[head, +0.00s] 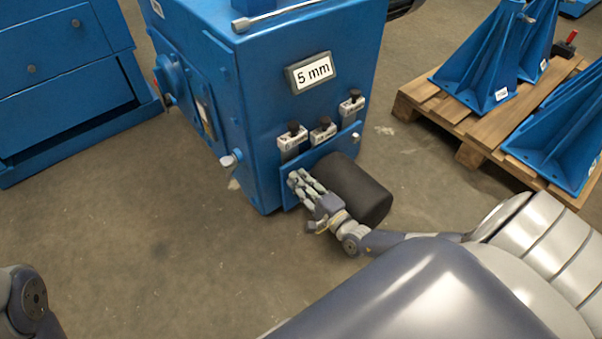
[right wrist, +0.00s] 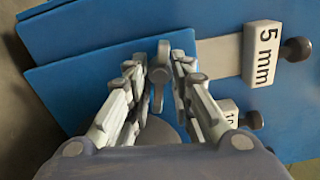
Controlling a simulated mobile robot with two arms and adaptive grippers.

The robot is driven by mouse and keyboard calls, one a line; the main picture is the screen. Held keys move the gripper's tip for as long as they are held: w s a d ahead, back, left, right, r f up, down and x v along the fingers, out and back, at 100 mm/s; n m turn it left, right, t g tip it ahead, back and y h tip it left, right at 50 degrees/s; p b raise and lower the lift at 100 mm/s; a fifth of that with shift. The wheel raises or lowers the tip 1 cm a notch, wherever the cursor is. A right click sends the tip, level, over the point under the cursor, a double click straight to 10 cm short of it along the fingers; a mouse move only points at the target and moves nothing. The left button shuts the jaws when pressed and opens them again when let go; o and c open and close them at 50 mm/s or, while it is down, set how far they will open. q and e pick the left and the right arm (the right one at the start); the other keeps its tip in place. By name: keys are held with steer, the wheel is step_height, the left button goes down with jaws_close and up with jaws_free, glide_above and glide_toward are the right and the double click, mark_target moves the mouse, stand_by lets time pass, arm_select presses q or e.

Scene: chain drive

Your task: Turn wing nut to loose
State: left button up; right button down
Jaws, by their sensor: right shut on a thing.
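The grey wing nut (right wrist: 159,75) shows in the right wrist view against a blue plate (right wrist: 90,65) on the machine. My right gripper (right wrist: 158,68) has its two fingers on either side of the wing nut and is shut on it. In the head view, the right gripper (head: 295,178) is at the left end of the low front plate of the blue machine (head: 255,95). There its fingers hide the wing nut. My left gripper is out of view.
A dark cylinder (head: 362,192) juts out right beside the right gripper. Several labelled slides with black knobs (head: 323,130) sit above it, under a "5 mm" sign (head: 311,72). A pallet (head: 470,135) with blue brackets stands at right.

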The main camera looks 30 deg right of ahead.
steer(key=shift+w+r, duration=0.1)
stand_by(0.4)
steer(key=c, duration=1.6)
jaws_free()
steer(key=s+d, duration=0.1)
steer(key=s, duration=1.1)
